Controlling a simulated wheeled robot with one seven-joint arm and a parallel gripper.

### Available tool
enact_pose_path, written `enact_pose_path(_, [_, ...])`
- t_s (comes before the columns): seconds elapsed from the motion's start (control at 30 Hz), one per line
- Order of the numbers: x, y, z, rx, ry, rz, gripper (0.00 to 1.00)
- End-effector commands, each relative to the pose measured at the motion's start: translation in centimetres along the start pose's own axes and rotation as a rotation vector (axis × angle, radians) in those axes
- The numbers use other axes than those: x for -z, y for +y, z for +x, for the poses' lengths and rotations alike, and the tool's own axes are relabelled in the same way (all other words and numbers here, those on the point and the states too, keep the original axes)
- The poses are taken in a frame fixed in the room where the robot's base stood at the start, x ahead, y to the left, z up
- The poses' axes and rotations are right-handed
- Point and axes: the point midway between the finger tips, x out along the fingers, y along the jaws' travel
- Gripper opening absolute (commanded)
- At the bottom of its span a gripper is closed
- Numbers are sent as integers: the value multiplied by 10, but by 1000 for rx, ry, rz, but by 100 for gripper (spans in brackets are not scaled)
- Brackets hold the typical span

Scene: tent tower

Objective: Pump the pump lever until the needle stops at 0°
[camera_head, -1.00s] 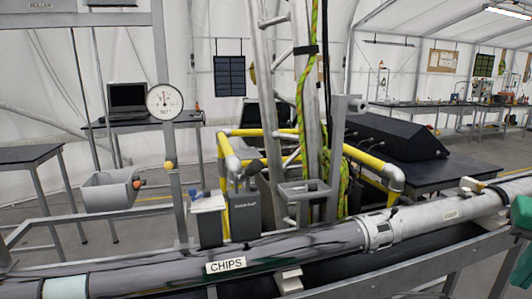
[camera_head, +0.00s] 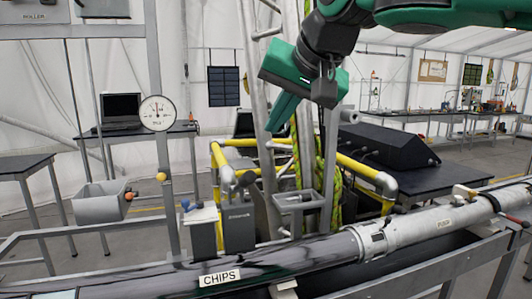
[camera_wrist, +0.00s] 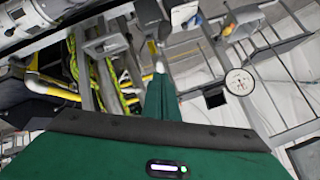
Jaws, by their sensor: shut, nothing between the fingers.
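A round white gauge (camera_head: 157,113) on a grey post has a thin dark needle that points roughly upward; its numbers are too small to read. It also shows in the wrist view (camera_wrist: 239,82). A pale pipe section labelled PUMP (camera_head: 443,223) lies at the right. A thin lever with a red tip (camera_head: 515,220) sticks out near it; I cannot tell whether this is the pump lever. My green gripper (camera_head: 277,122) is shut and empty, raised in front of the upright frame, pointing down-left. In the wrist view its fingers (camera_wrist: 161,88) reach toward the frame and bins.
A long pipe labelled CHIPS (camera_head: 220,279) runs across the front. Yellow railing (camera_head: 351,164), upright metal poles and a green-yellow rope (camera_head: 305,110) stand behind my gripper. A grey bin (camera_head: 99,203) hangs at left. Open floor shows beyond.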

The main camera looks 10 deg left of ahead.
Motion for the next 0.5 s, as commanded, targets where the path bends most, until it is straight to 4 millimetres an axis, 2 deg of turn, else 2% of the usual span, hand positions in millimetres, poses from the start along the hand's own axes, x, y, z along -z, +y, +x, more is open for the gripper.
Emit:
enact_pose_path(0.17, [-1,0,21,-2,-2,-1,0])
enact_pose_path(0.5, [-1,2,84,-4,-2,-1,0])
